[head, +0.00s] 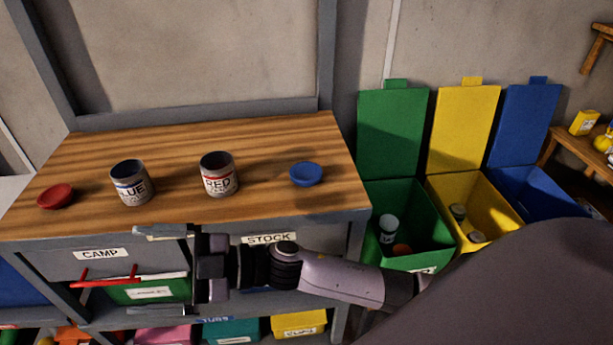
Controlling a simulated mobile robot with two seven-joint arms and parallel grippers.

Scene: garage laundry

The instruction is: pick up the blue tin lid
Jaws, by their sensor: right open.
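The blue tin lid (306,174) lies on the right part of the wooden worktop (272,142), near its right edge. The blue tin (130,184) and the red tin (219,175) stand upright and open on the worktop, left of the lid. A red lid (55,196) lies at the far left. My right gripper (160,270) is in front of the bench, at drawer height. Its fingers point left, spread wide apart with nothing between them that it holds. It is apart from the blue lid. My left gripper is not in view.
A CAMP drawer (101,254) and a STOCK drawer (268,238) sit under the worktop, with a red handle (105,281) at left. Green (416,220), yellow (476,214) and blue (534,194) bins stand open at right. The worktop around the blue lid is clear.

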